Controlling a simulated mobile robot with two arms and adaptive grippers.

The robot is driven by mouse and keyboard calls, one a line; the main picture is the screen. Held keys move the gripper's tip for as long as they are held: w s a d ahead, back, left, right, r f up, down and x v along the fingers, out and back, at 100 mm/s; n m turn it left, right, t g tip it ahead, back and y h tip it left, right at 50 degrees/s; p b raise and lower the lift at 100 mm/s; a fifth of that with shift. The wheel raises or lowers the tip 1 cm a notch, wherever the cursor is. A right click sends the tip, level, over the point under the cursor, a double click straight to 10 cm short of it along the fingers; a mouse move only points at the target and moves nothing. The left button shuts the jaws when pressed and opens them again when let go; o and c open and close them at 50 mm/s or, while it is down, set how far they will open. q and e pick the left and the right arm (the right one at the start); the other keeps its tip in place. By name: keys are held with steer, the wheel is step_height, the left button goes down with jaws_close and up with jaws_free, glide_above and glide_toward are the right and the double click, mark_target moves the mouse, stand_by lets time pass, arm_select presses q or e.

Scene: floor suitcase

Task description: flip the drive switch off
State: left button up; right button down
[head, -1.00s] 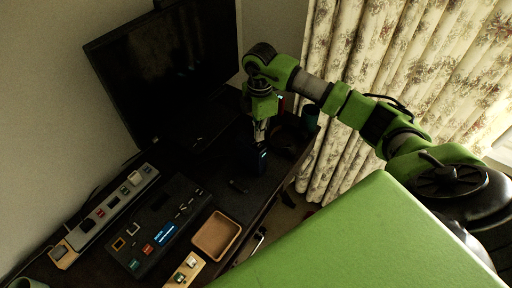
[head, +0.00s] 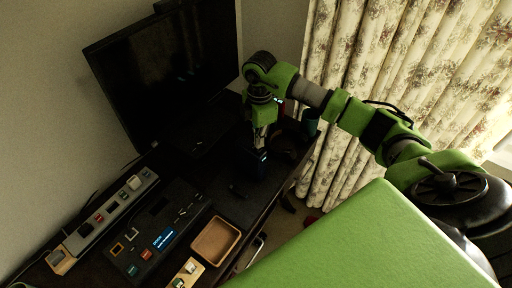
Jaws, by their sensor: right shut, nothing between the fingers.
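My right gripper (head: 261,138) points down at the far right part of the dark desk, its fingers closed together with nothing held. A dark box (head: 254,164) with a small blue light stands right below the fingertips. The fingertips are at or just above its top; I cannot tell whether they touch. No drive switch can be made out: the box is very dark and the gripper partly covers its top. My left gripper is not in view.
A black monitor (head: 165,75) stands at the back. A dark control panel (head: 157,226), a grey switch strip (head: 110,209) and a wooden tray (head: 216,241) lie on the left half. A dark teal cup (head: 310,121) stands right of the gripper. A small dark object (head: 238,190) lies in front of the box.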

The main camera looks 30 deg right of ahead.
steer(key=shift+s+f+b, duration=0.1)
steer(key=shift+f+b, duration=0.7)
steer(key=shift+f, duration=0.45)
stand_by(0.9)
steer(key=shift+r, duration=0.1)
steer(key=shift+r+p, duration=0.75)
steer(key=shift+r, duration=0.05)
steer(key=shift+r+p, duration=1.95)
steer(key=shift+r, duration=0.75)
steer(key=shift+f, duration=0.1)
